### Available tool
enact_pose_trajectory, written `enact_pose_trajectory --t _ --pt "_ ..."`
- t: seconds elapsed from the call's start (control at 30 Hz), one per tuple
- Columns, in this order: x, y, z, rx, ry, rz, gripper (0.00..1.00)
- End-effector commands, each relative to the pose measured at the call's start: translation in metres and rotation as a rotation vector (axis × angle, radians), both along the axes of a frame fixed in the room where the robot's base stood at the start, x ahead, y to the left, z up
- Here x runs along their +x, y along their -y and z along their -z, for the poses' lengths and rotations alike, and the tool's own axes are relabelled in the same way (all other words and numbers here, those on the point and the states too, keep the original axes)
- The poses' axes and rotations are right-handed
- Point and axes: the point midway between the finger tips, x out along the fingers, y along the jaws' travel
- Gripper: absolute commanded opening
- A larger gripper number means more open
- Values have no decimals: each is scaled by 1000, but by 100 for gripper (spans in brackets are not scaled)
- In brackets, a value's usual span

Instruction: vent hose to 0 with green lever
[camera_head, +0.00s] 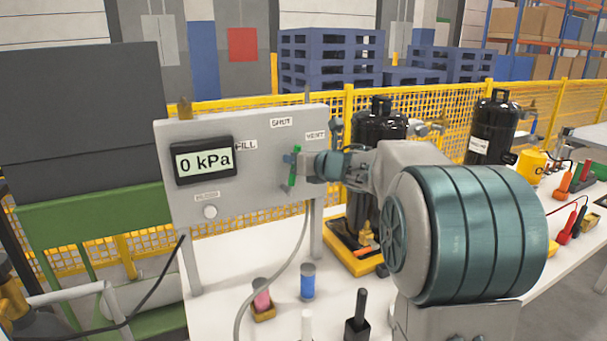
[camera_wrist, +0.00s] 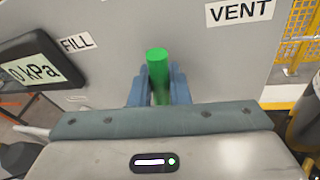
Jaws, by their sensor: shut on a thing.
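The grey panel (camera_head: 240,190) stands upright on the bench with labels FILL, SHUT and VENT. Its display (camera_head: 205,161) reads 0 kPa. The green lever (camera_head: 296,160) is on the right part of the panel, below SHUT and VENT. My gripper (camera_head: 303,166) is at the lever. In the wrist view, my gripper's two blue fingers (camera_wrist: 159,88) are shut on the green lever (camera_wrist: 157,62), one on each side. The lever's lower part is hidden by the gripper. The VENT label (camera_wrist: 238,11) is up and to the right of it. A grey hose (camera_head: 290,265) runs down below the panel.
A pink cylinder (camera_head: 262,299) and a blue cylinder (camera_head: 308,282) stand on the bench below. Black tanks (camera_head: 492,128) stand behind to the right. A yellow mesh fence (camera_head: 430,103) runs behind.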

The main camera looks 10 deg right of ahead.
Motion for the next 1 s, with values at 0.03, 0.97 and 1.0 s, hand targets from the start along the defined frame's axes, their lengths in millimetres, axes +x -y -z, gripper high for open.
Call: enact_pose_trajectory --t 0.03,0.97,1.0 --pt "-1 -4 2 -30 9 -2 0" --pt "-3 -17 -2 -189 36 -1 24" --pt "-3 -17 -2 -189 36 -1 35"
